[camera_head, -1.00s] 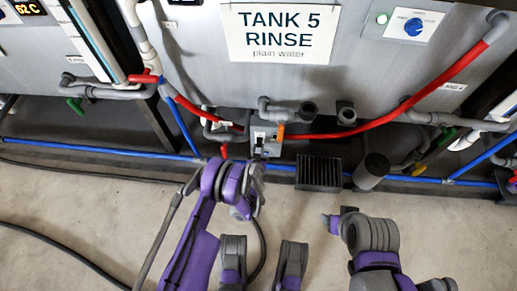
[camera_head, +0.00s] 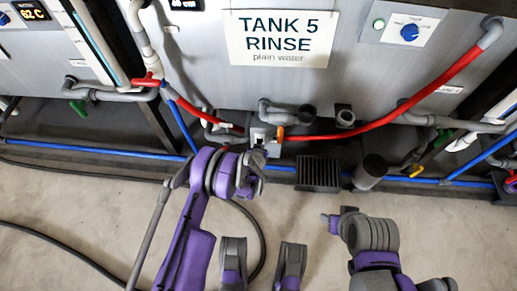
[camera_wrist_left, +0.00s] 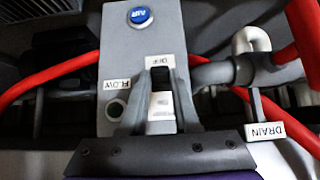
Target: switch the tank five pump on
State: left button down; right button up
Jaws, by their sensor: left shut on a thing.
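The tank five pump box (camera_head: 264,133) is a small grey unit low on the front of the tank marked TANK 5 RINSE. In the left wrist view, its grey face (camera_wrist_left: 112,70) carries a pale switch lever (camera_wrist_left: 160,106) in a dark slot under an OFF label (camera_wrist_left: 159,62). My left gripper (camera_wrist_left: 161,84) is shut on the lever, one finger at each side. The lever's exact position cannot be told. In the head view, my left wrist mostly hides the gripper (camera_head: 258,153). My right arm is low at the right, its jaws unclear.
A blue AIR button (camera_wrist_left: 140,15) and a FLOW window (camera_wrist_left: 116,108) are on the same face. A DRAIN label (camera_wrist_left: 266,130) hangs beside a white-handled pipe. Red hoses (camera_head: 380,129), a black grate (camera_head: 319,173) and a dark cylinder (camera_head: 370,172) are nearby.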

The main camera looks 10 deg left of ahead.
pick_arm(q)
jog(key=g, duration=0.1)
jog(key=r+g, duration=0.1)
jog(key=shift+w+r+g, duration=0.1)
jog(key=shift+w+g, duration=0.3)
jog(key=shift+w+r+g+b, duration=0.3)
jog(key=shift+g+b, duration=0.2)
jog(key=shift+g, duration=0.45)
jog(key=shift+w+r+g+b, duration=0.3)
jog(key=shift+g+b, duration=0.15)
jog(key=shift+g, duration=0.5)
jog(key=c, duration=0.6)
grip_release()
jog(key=shift+f, duration=0.1)
jog(key=shift+c, duration=0.2)
jog(key=shift+s, duration=0.1)
